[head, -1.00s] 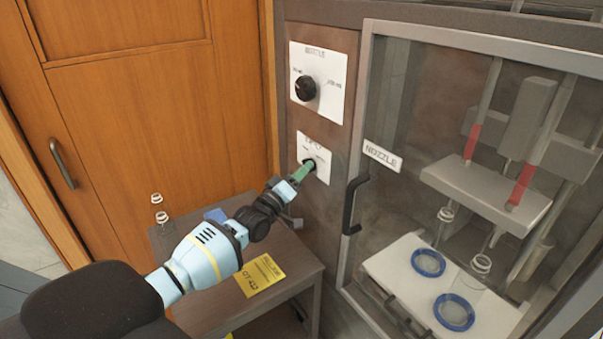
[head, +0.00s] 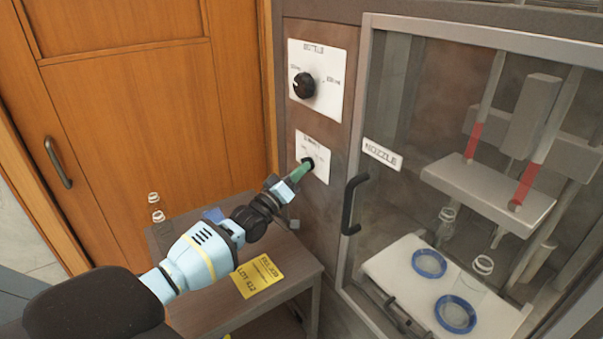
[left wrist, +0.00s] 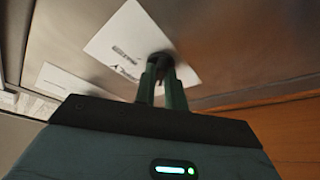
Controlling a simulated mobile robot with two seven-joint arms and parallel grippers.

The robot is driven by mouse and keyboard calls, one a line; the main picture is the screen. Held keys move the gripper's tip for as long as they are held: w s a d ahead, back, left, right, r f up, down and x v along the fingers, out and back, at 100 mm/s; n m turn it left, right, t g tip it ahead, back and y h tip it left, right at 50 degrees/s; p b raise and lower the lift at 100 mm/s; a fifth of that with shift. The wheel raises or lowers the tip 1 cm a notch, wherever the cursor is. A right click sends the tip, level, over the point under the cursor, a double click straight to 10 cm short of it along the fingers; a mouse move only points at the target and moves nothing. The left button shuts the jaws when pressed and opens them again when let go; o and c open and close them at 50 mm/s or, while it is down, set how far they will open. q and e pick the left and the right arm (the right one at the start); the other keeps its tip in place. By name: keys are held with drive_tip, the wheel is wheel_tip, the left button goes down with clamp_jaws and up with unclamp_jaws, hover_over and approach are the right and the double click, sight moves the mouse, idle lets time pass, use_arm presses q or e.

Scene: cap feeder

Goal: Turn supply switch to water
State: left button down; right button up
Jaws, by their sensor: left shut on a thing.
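The supply switch (head: 308,161) is a dark knob on the lower white label plate (head: 314,150) of the machine's front panel. The plate's lettering is too small to read. My left gripper (head: 302,170), with green fingers, reaches up to the switch and is shut on it. In the left wrist view the two fingers (left wrist: 162,88) close around the dark knob (left wrist: 160,62), beside the white plate (left wrist: 115,40). The fingers hide part of the knob, so I cannot tell which way it points. My right gripper is not in view.
Above is a second black knob (head: 304,85) on a bottle label plate. To the right, a glass door with a black handle (head: 353,203) encloses bottles and blue rings (head: 429,263). A low table (head: 295,268) below my arm holds small bottles and a yellow card (head: 257,276).

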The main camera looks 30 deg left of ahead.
use_arm(q)
drive_tip(key=m+g+h+b, duration=0.1)
drive_tip(key=m+h+b, duration=0.1)
drive_tip(key=m, duration=0.6)
drive_tip(key=a+m+g+h+b, duration=0.1)
drive_tip(key=m+g+h+b, duration=0.1)
drive_tip(key=m+h, duration=0.3)
drive_tip(key=m+g+h+b, duration=0.1)
drive_tip(key=m+h+b, duration=0.2)
drive_tip(key=m, duration=0.7)
drive_tip(key=shift+w+a+m+g+b, duration=0.25)
drive_tip(key=shift+m+g+b, duration=0.15)
drive_tip(key=shift+b, duration=0.25)
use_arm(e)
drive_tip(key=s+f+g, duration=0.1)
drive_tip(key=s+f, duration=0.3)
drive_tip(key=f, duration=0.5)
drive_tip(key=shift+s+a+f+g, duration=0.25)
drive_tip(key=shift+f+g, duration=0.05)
use_arm(q)
drive_tip(key=c, duration=1.5)
unclamp_jaws()
drive_tip(key=shift+o, duration=0.2)
drive_tip(key=b+v, duration=0.1)
drive_tip(key=v, duration=0.6)
drive_tip(key=shift+s+a+f, duration=0.15)
drive_tip(key=shift+s+a, duration=0.05)
drive_tip(key=shift+s, duration=0.1)
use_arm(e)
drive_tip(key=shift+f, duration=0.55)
